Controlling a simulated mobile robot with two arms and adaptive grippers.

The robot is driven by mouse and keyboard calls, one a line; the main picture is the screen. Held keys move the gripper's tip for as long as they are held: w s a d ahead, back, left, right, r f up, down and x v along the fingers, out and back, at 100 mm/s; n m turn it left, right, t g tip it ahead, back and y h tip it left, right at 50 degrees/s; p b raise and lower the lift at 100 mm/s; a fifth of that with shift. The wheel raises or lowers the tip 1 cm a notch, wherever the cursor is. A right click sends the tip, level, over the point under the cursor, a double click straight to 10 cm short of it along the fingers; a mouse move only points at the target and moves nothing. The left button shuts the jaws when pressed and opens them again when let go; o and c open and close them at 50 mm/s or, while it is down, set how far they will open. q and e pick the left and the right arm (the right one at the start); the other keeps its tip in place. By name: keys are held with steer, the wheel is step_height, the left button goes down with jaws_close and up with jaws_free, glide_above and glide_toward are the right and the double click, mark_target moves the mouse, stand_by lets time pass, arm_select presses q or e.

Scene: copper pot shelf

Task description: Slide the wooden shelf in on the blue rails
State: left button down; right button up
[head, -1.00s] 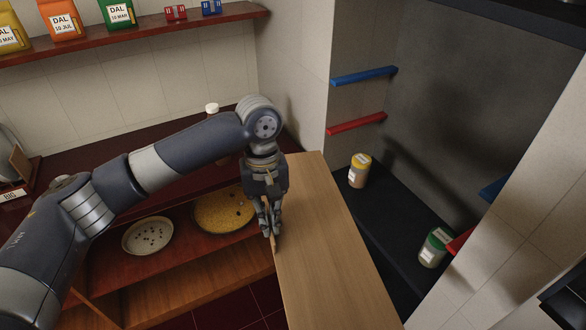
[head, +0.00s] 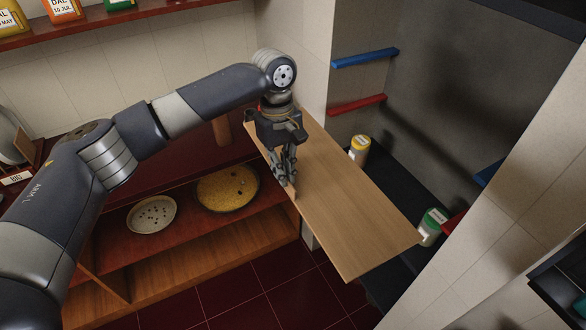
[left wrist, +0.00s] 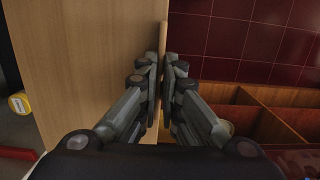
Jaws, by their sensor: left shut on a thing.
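The wooden shelf (head: 345,205) is a light board held in the air in front of the niche at the right of the head view. My left gripper (head: 289,182) is shut on its left long edge; the left wrist view shows the fingers (left wrist: 161,75) on both faces of the shelf (left wrist: 85,60). The blue rails are on the niche walls: one on the left wall (head: 365,58), one partly hidden on the right wall (head: 488,174). The shelf is apart from the blue rails and looks lower than the left one. My right gripper is not in view.
Red rails sit below the blue ones, left (head: 357,104) and right (head: 453,222). A yellow-lidded jar (head: 360,147) and a green-lidded jar (head: 431,226) stand on the dark niche floor, close behind the shelf. A plate (head: 152,214) and a yellow-filled pan (head: 227,188) are at left.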

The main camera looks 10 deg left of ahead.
arm_select(q)
steer(key=s+a+p, duration=0.2)
steer(key=s+a, duration=0.4)
steer(key=a, duration=0.4)
steer(key=s+a+p, duration=0.2)
steer(key=s+a, duration=0.5)
steer(key=a, duration=0.3)
steer(key=shift+s+a+r, duration=0.15)
steer(key=shift+s+r, duration=0.15)
steer(key=shift+r, duration=0.15)
stand_by(0.3)
steer(key=shift+f, duration=0.1)
stand_by(1.2)
